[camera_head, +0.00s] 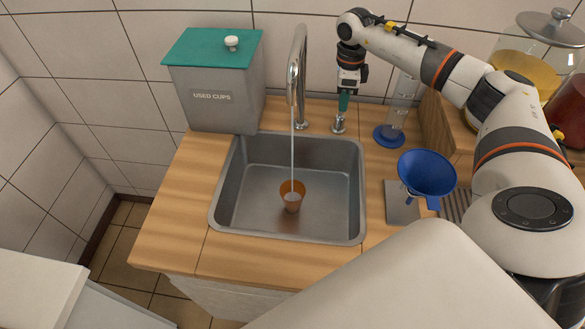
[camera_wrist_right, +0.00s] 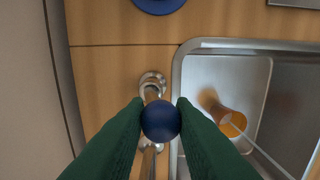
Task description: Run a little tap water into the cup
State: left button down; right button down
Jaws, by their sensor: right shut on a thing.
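The orange cup (camera_head: 291,202) stands in the steel sink (camera_head: 255,218), and also shows in the right wrist view (camera_wrist_right: 232,122). A thin stream of water (camera_head: 292,155) runs from the tall chrome tap spout (camera_head: 299,60) down into the cup. The water level inside is too small to judge. My right gripper (camera_head: 343,104) is at the tap's lever post (camera_head: 338,125), right of the spout. Its green fingers are shut on a dark blue round knob (camera_wrist_right: 160,120) on top of the lever. My left gripper is not in view.
A grey used-cups bin (camera_head: 212,97) with a green lid stands left of the tap. A blue funnel (camera_head: 427,172), a clear cylinder on a blue base (camera_head: 389,137) and glass jars (camera_head: 540,60) are at the right. The wooden counter left of the sink (camera_head: 180,215) is clear.

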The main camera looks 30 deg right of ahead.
jog(key=shift+s+a+f, duration=0.15)
jog(key=shift+s+f, duration=0.1)
jog(key=shift+f, duration=0.05)
